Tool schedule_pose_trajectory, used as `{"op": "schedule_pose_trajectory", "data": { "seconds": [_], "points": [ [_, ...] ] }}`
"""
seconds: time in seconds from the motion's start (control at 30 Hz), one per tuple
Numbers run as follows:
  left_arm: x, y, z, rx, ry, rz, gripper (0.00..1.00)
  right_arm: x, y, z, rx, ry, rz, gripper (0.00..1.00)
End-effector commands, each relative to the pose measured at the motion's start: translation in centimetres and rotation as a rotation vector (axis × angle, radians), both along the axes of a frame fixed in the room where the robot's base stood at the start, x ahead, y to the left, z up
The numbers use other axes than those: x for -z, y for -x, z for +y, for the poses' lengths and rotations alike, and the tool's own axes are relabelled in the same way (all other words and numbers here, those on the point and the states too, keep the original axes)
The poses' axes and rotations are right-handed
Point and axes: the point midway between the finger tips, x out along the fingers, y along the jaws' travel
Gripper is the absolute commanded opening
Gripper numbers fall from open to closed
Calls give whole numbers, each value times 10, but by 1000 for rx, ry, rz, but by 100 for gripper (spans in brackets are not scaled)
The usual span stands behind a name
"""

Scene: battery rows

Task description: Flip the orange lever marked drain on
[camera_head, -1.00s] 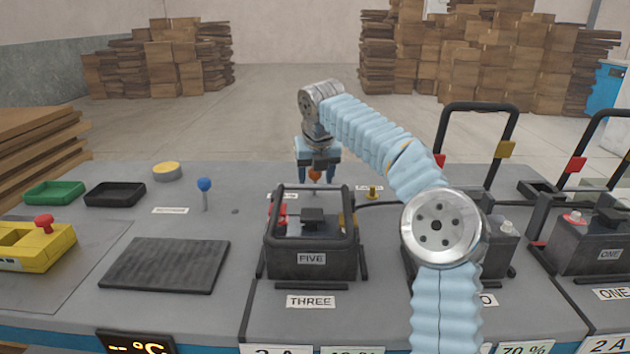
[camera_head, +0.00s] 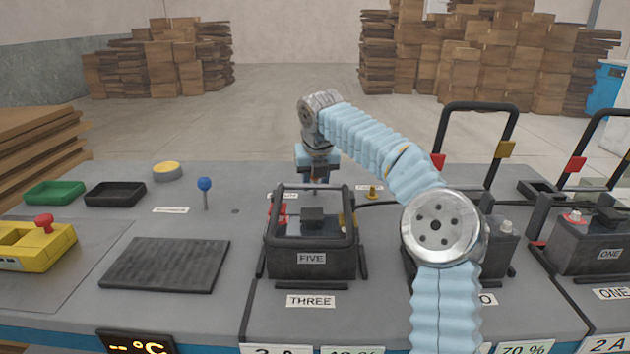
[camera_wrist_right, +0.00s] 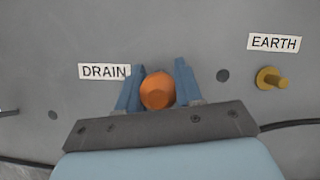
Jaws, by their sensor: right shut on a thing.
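The orange lever's round knob (camera_wrist_right: 158,91) sits between the two blue fingers of my right gripper (camera_wrist_right: 157,88) in the right wrist view, beside the label DRAIN (camera_wrist_right: 104,71). My right gripper is shut on it. In the head view, my right gripper (camera_head: 318,172) is behind the battery marked FIVE (camera_head: 311,258), and the knob is mostly hidden there. The lever's stem is hidden under the knob in the wrist view. My left gripper is not in view.
A brass EARTH post (camera_wrist_right: 271,78) stands right of the lever. A blue-knobbed lever (camera_head: 204,190) stands further left on the bench. The battery's black frame rises just in front of my right gripper. A black cable runs behind the batteries.

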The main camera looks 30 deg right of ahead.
Motion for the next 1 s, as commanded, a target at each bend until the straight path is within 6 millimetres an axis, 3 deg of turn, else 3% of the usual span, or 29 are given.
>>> {"op": "schedule_pose_trajectory", "data": {
  "seconds": [0.13,0.43,0.87,0.9,1.0],
  "points": [
    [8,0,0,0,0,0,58,3,1,0,-1,11,-16,0],
    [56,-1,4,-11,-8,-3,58,7,9,5,-1,115,-186,0],
    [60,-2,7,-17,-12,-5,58,2,11,6,0,141,-232,0],
    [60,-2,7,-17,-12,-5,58,2,11,6,0,141,-232,38],
    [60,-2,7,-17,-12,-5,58,2,11,6,0,141,-232,53]
  ]
}}
